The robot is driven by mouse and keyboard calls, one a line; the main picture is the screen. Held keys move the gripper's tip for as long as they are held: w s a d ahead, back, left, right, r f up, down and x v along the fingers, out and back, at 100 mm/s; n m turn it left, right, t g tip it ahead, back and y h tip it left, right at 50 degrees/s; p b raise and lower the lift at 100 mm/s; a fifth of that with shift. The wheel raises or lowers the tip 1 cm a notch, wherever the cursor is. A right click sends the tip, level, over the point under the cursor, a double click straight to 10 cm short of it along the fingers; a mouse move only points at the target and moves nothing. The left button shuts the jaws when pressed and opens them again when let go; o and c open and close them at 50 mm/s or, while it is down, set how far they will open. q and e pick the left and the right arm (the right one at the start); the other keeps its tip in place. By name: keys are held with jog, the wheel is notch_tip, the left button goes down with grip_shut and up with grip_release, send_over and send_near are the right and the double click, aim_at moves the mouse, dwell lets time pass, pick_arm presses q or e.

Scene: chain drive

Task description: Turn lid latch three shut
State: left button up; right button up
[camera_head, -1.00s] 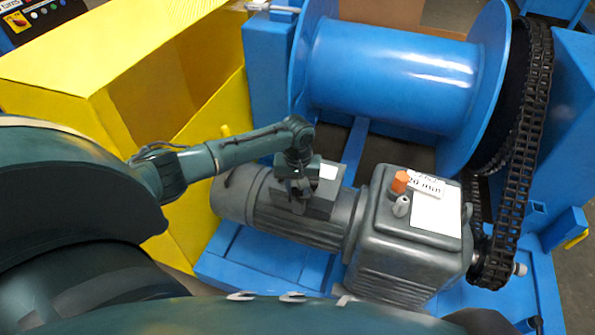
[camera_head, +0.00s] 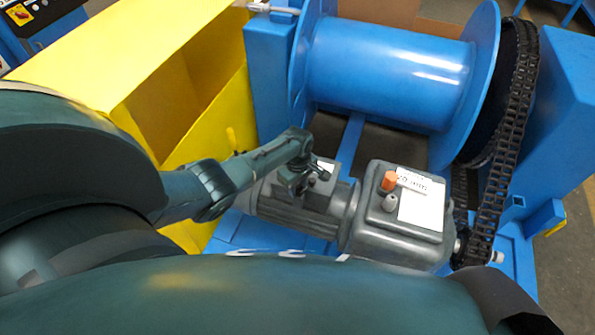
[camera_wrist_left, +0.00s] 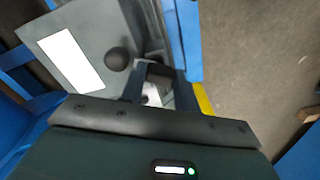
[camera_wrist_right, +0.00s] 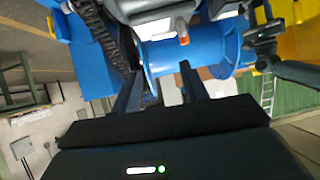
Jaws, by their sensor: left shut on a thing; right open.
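The motor's grey terminal box (camera_head: 318,200) has a lid with a white label; in the left wrist view the lid (camera_wrist_left: 98,38) shows beside a round dark knob (camera_wrist_left: 117,60). My left gripper (camera_head: 297,186) reaches down onto this box. In the left wrist view its fingers (camera_wrist_left: 160,88) are shut on a small dark piece (camera_wrist_left: 160,72) at the lid's edge, seemingly a lid latch. Its number cannot be read, and the fingers partly hide it. My right gripper (camera_wrist_right: 160,85) is open and empty, apart from the box.
A grey gearbox (camera_head: 400,235) with an orange cap (camera_head: 389,181) stands to the right of the motor. Behind are a blue drum (camera_head: 390,75) and a black chain (camera_head: 510,130). A yellow guard (camera_head: 110,70) stands at the left.

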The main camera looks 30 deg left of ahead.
pick_arm(q)
jog(key=shift+r+n+p, duration=0.1)
jog(key=shift+n+p, duration=0.2)
jog(key=shift+n, duration=0.6)
jog(key=n+p, duration=0.1)
jog(key=n, duration=0.2)
jog(key=shift+n, duration=0.4)
pick_arm(e)
jog(key=shift+d, duration=0.45)
pick_arm(q)
jog(key=o, duration=1)
pick_arm(e)
jog(key=shift+h, duration=0.3)
jog(key=shift+s, duration=0.1)
